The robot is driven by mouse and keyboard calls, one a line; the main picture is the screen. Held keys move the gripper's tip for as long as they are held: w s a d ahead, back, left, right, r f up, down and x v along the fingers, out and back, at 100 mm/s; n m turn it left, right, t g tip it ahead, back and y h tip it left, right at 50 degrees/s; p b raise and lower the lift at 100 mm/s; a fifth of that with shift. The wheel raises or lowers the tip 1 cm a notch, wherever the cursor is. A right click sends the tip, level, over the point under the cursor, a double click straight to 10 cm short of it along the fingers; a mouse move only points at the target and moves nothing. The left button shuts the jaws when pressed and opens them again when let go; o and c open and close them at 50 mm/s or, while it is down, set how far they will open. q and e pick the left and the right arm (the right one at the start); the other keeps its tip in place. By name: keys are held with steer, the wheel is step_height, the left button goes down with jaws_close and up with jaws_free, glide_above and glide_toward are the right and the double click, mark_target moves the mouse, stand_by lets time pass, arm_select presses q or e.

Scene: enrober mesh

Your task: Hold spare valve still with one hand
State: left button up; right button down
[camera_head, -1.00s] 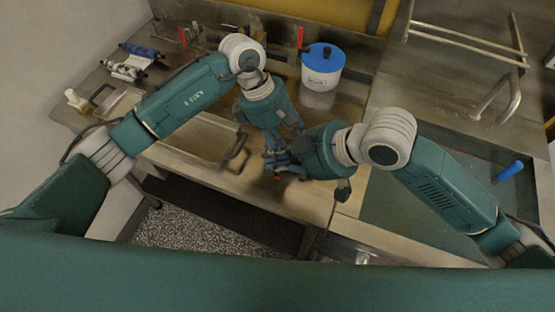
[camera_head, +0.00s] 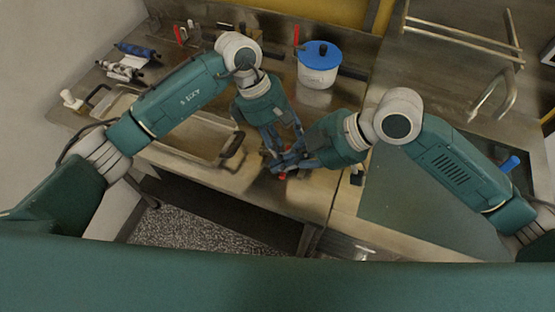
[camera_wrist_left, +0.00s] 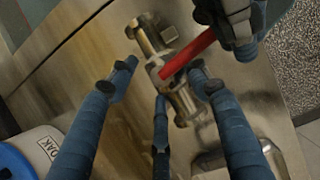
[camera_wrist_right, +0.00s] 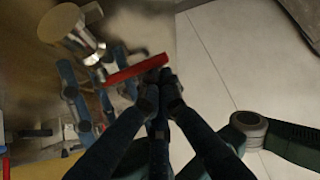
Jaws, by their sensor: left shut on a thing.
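The spare valve is a brass-coloured metal body (camera_wrist_left: 182,100) with a red lever (camera_wrist_left: 190,52). My left gripper (camera_wrist_left: 162,82) is shut on the valve body, with its blue fingers around it. The valve also shows in the right wrist view as a metal body (camera_wrist_right: 72,28) with the red lever (camera_wrist_right: 135,69). My right gripper (camera_wrist_right: 158,82) has its fingertips close together at the lever's free end; whether they pinch it is unclear. In the head view the left gripper (camera_head: 275,152) and right gripper (camera_head: 291,163) meet over the counter, mostly hiding the valve.
A white tub with a blue lid (camera_head: 319,66) stands behind the grippers. A sunken metal tray with dark handles (camera_head: 190,141) lies left, with rolls (camera_head: 124,69) farther back. A sink tap (camera_head: 497,92) is at right. The counter's front edge is close below the grippers.

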steer(key=w+d+n+g, duration=0.1)
steer(key=w+d+n, duration=0.1)
steer(key=d, duration=0.4)
steer(key=shift+d+f+g, duration=0.15)
steer(key=shift+d+g, duration=0.05)
steer(key=shift+g, duration=0.1)
stand_by(0.3)
steer(key=shift+d, duration=0.1)
steer(key=shift+s+d, duration=0.35)
steer(key=shift+d, duration=0.2)
steer(key=w+d+r, duration=0.3)
steer(key=w+r, duration=0.2)
steer(key=r, duration=0.2)
steer(key=shift+w+d+r, duration=0.25)
steer(key=shift+w+d, duration=0.1)
steer(key=shift+w, duration=0.05)
stand_by(0.5)
